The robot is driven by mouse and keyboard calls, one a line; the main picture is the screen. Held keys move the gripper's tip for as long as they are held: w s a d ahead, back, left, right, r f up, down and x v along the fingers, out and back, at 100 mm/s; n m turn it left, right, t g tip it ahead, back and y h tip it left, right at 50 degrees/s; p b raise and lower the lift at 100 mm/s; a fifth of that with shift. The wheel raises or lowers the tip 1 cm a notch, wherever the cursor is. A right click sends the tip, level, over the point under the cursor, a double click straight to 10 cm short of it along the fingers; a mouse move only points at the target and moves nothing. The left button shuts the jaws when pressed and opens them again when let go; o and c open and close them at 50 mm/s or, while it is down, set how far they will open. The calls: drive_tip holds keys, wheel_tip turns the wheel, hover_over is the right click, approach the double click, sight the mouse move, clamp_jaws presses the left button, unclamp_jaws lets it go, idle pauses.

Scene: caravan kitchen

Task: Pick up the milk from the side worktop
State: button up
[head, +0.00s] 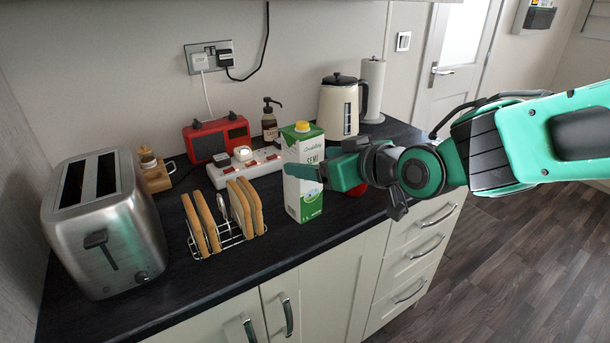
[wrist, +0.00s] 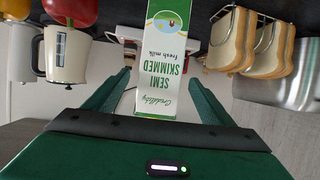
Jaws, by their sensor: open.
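The milk is a tall white and green carton with a yellow cap (head: 303,203), standing upright on the dark worktop (head: 265,257). The carton also shows upside down in the wrist view (wrist: 163,60), with its "semi skimmed" label facing the camera. My gripper (head: 308,172) is open at the carton's upper part, reaching in from the right. One finger crosses the front of the carton in the head view; the other is mostly hidden. In the wrist view my fingers (wrist: 157,88) lie on either side of the carton. I cannot tell whether they touch it.
Left of the carton stand a toast rack (head: 222,222) with bread slices and a steel toaster (head: 105,222). Behind are a power strip (head: 245,166), a red radio (head: 217,138) and a soap bottle (head: 270,121). A cream kettle (head: 338,107) and paper roll (head: 372,88) stand behind my gripper.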

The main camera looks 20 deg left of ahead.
drive_tip(key=shift+f+x, duration=0.2)
drive_tip(key=shift+x, duration=2.6)
drive_tip(key=shift+w+d, duration=0.1)
drive_tip(key=shift+d, duration=0.05)
drive_tip(key=c, duration=1.7)
drive_tip(key=shift+r, duration=0.15)
clamp_jaws()
drive_tip(key=shift+r, duration=0.1)
